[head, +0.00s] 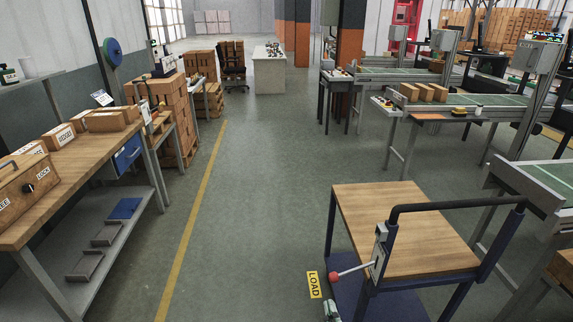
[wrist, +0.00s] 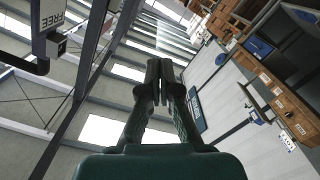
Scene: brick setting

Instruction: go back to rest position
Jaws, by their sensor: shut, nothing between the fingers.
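My gripper (wrist: 160,80) is in the middle of the wrist view, its two dark fingers together with nothing between them. The wrist view is strongly tilted and looks toward roof beams and bright skylights, so my gripper is clear of any surface there. In the head view a small grey-green part at the bottom edge, beside the yellow LOAD label (head: 314,285), may be my gripper's tip, but I cannot tell. No object is held.
A cart (head: 400,215) with a wooden top, dark handle and red-knobbed lever (head: 334,277) stands at front right. A workbench (head: 75,165) with boxes runs along the left. Conveyors (head: 455,105) stand at right. The grey floor (head: 255,190) between is clear.

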